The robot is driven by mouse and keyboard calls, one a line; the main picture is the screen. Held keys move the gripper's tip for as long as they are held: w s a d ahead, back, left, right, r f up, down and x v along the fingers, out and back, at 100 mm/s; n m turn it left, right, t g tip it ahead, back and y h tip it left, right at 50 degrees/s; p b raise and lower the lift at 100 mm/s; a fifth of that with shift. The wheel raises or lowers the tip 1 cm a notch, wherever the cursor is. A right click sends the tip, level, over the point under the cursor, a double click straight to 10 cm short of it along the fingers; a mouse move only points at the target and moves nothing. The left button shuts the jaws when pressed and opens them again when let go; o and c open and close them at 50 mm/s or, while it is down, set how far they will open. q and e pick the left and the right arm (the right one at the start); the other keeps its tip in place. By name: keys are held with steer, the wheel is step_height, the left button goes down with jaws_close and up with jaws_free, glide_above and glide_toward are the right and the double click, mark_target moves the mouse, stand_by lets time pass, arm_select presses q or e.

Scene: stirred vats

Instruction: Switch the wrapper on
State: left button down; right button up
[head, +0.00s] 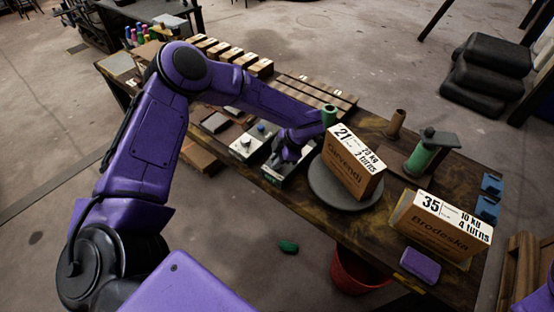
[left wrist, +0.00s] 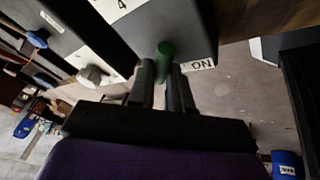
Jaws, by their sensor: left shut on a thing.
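The wrapper's round grey turntable (head: 345,203) carries an upright carton (head: 352,170) marked 21, 2 turns. A grey control box (head: 275,181) sits to the left of the turntable, partly hidden by my left gripper (head: 290,158). In the left wrist view, my left gripper (left wrist: 165,85) is shut on a green switch lever (left wrist: 165,52) on the box's grey panel (left wrist: 198,25). A white ON label (left wrist: 200,64) is just right of the lever. My right gripper is in neither view.
A second carton (head: 440,228) marked 35 and a purple block (head: 420,265) are on the right of the table. A green roll (head: 420,158) stands behind the turntable. A red bucket (head: 358,272) is on the floor below the front edge.

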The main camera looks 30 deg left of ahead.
arm_select(q)
steer(key=n, duration=0.1)
steer(key=n+g+b, duration=0.1)
steer(key=n, duration=0.1)
steer(key=n+h, duration=0.1)
steer(key=shift+d+f+n+g+b, duration=0.2)
steer(key=shift+f+n+g+b, duration=0.1)
steer(key=shift+n+b, duration=0.1)
steer(key=n+b, duration=0.1)
steer(key=n, duration=0.1)
steer(key=n+g+h+b, duration=0.1)
steer(key=n, duration=0.1)
steer(key=shift+d+h, duration=0.1)
steer(key=shift+h, duration=0.2)
steer(key=n+h+b, duration=0.1)
steer(key=n, duration=0.1)
steer(key=n+b, duration=0.2)
steer(key=shift+w+n+g+h, duration=0.1)
steer(key=shift+n+g+h, duration=0.3)
steer(key=shift+w+d+n+h+b, duration=0.1)
steer(key=shift+n+h+b, duration=0.7)
steer(key=shift+n+b, duration=0.8)
steer(key=shift+r+n+p, duration=0.1)
steer(key=shift+n+p, duration=0.2)
steer(key=shift+n, duration=0.2)
steer(key=c, duration=1.3)
jaws_free()
steer(key=shift+w, duration=0.1)
